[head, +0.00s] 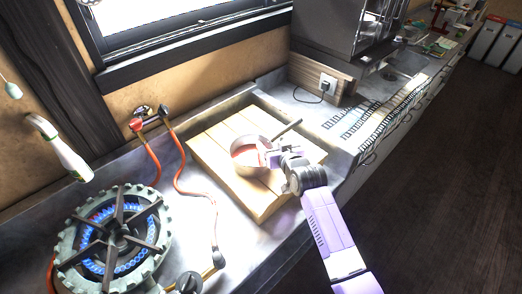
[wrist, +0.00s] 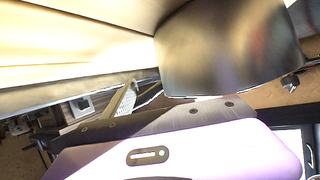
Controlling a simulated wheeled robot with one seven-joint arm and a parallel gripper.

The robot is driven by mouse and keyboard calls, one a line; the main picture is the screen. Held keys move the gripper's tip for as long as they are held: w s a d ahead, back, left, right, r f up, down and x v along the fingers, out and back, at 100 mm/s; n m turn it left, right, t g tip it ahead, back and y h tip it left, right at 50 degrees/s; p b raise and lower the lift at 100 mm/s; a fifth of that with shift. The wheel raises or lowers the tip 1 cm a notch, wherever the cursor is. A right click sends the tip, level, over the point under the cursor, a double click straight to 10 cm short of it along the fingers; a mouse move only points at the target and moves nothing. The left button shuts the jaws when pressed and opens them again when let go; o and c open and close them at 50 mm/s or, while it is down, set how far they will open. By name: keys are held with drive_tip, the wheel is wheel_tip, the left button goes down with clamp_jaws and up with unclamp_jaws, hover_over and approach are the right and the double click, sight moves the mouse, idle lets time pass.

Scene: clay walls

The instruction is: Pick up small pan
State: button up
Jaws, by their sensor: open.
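The small pan (head: 255,171) is a light metal pan with something reddish inside. It sits on the wooden board (head: 215,158), and its dark handle (head: 288,128) points up and to the right. In the wrist view the pan's curved dark metal side (wrist: 225,50) is very close. My gripper (head: 273,157) is at the pan's right side, just below the handle. Its jaws are open. A purple finger (wrist: 180,155) fills the lower wrist view beside the pan. Whether it touches the pan cannot be told, and the other finger is not clearly visible.
A lit gas burner (head: 118,238) with blue flames stands at the lower left, with an orange hose (head: 186,185) running to a wall tap. A dark oven-like appliance (head: 335,30) stands behind. Striped mats (head: 375,118) lie on the counter at the right.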

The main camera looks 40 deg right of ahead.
drive_tip(key=shift+c, duration=0.5)
clamp_jaws()
drive_tip(key=shift+a+f, duration=0.1)
drive_tip(key=shift+f, duration=0.05)
idle(0.6)
